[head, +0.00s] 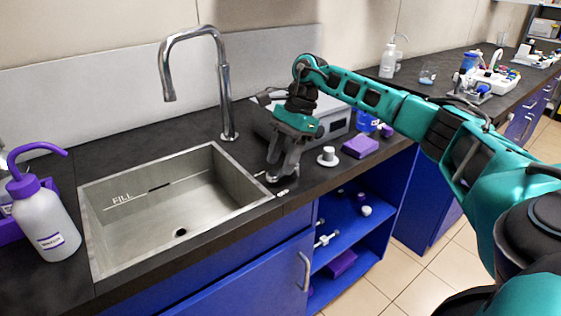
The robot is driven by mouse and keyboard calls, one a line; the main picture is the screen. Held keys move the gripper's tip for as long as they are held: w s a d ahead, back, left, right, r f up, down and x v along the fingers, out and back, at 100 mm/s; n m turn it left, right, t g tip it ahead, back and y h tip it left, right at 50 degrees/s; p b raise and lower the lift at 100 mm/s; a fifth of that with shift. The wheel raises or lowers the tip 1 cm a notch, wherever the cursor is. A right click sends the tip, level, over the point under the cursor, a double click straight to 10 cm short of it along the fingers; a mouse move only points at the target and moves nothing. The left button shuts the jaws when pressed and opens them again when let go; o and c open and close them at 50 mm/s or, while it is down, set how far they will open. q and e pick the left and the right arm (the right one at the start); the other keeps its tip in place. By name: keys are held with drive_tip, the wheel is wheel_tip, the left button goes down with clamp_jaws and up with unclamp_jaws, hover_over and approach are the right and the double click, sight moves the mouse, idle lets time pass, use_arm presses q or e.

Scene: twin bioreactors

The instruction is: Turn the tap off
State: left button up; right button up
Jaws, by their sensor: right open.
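The tap is a tall chrome gooseneck (225,95) standing behind the sink (180,205), with its spout hanging over the basin. I see no clear stream of water under the spout. My right gripper (281,178) points down at the counter by the sink's right rim, to the right of the tap's base. It is open. A small pale metal piece (282,192) lies by its fingertips; I cannot tell if this is part of the tap's control or if the fingers touch it. My left gripper is not in view.
A wash bottle with a purple cap (45,220) stands left of the sink. A grey instrument (325,118) is behind my right gripper. A small white-based item (327,156) and a purple box (360,146) sit to its right. Open blue shelves (350,225) lie below.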

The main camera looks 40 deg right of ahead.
use_arm(q)
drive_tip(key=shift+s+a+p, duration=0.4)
drive_tip(key=shift+p, duration=0.35)
use_arm(e)
drive_tip(key=v, duration=1.1)
drive_tip(key=shift+r, duration=0.15)
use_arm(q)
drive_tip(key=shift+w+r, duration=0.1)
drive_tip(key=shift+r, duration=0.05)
use_arm(e)
drive_tip(key=shift+d, duration=0.1)
